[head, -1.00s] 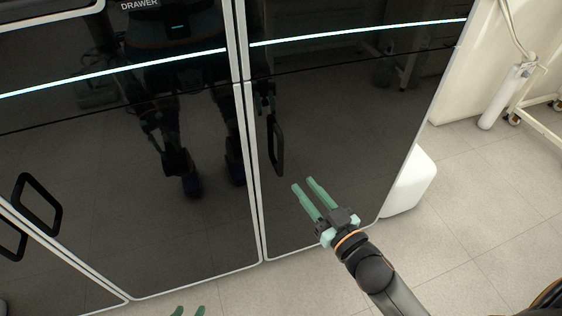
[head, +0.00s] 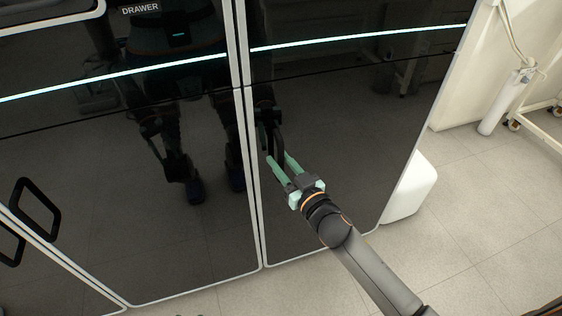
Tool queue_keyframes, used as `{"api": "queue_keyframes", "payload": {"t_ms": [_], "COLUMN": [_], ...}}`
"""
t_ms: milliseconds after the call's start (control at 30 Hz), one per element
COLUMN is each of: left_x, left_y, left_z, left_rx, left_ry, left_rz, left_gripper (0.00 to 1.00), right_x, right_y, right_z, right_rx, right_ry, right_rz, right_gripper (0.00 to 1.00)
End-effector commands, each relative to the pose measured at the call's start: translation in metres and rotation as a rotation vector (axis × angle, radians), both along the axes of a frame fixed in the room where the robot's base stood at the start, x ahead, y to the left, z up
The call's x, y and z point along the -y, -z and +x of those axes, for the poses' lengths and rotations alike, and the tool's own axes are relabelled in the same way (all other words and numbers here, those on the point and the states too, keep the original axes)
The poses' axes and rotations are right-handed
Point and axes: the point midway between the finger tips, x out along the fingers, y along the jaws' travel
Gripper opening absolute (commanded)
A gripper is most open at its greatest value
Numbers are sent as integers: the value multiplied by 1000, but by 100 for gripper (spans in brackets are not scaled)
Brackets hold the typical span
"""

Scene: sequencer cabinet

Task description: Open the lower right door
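The lower right door (head: 360,150) is a glossy dark panel with a light frame, and it is shut. Its black vertical handle (head: 277,130) sits near the door's left edge. My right gripper (head: 277,160) is at the handle, its two green fingers apart, one on each side of the handle's lower part. I cannot tell whether the fingers touch it, and the fingers hide part of the handle. My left gripper is not clearly in view; only tiny dark bits show at the bottom edge.
More dark cabinet doors stand to the left, with black handles (head: 36,209) at the far left. A white rounded base part (head: 411,190) stands at the cabinet's right corner. The tiled floor (head: 470,230) at the right is clear. A white cylinder on a wheeled frame stands at the upper right.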

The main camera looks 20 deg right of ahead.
Motion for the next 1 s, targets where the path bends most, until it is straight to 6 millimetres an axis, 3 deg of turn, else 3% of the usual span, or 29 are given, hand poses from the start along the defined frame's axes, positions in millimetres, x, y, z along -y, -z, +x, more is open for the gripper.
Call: {"api": "queue_keyframes", "payload": {"t_ms": [167, 467, 1000], "left_x": [0, 0, 0], "left_y": [0, -1, 0], "left_z": [0, 1, 1], "left_rx": [1, 1, 1], "left_ry": [0, 0, 1], "left_rz": [0, 0, 1], "left_gripper": [50, 50, 50], "right_x": [0, 0, 0], "right_y": [0, 0, 0], "right_z": [0, 0, 0], "right_rx": [0, 0, 0], "right_ry": [0, 0, 0], "right_rz": [0, 0, 0], "right_gripper": [32, 0, 0]}}
